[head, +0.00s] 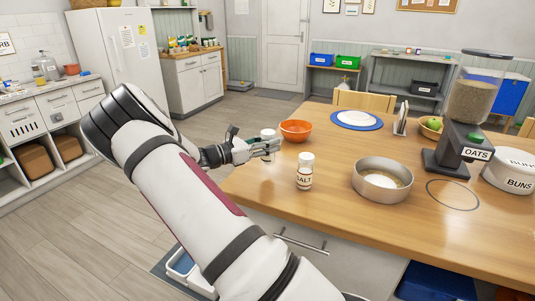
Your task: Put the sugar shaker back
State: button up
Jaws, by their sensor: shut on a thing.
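My gripper (269,149) is at the left part of the wooden table (330,237), shut on a small shaker with a white top (268,133). The shaker looks upright. The fingers hide much of its body and I cannot read a label, but it fits the sugar shaker. I cannot tell whether its base touches the table. A white shaker labelled SALT (304,172) stands upright on the table, to the right of and nearer than my gripper.
An orange bowl (297,130) stands just behind my gripper. A round metal pan (382,180) is right of the salt. An OATS dispenser (470,125) and a BUNS container (511,170) stand further right. A dark outlined ring (453,195) on the table is empty.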

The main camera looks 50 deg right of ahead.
jog(key=shift+f, duration=1.75)
jog(key=shift+f, duration=0.2)
jog(key=o, duration=1.3)
jog(key=shift+r, duration=0.1)
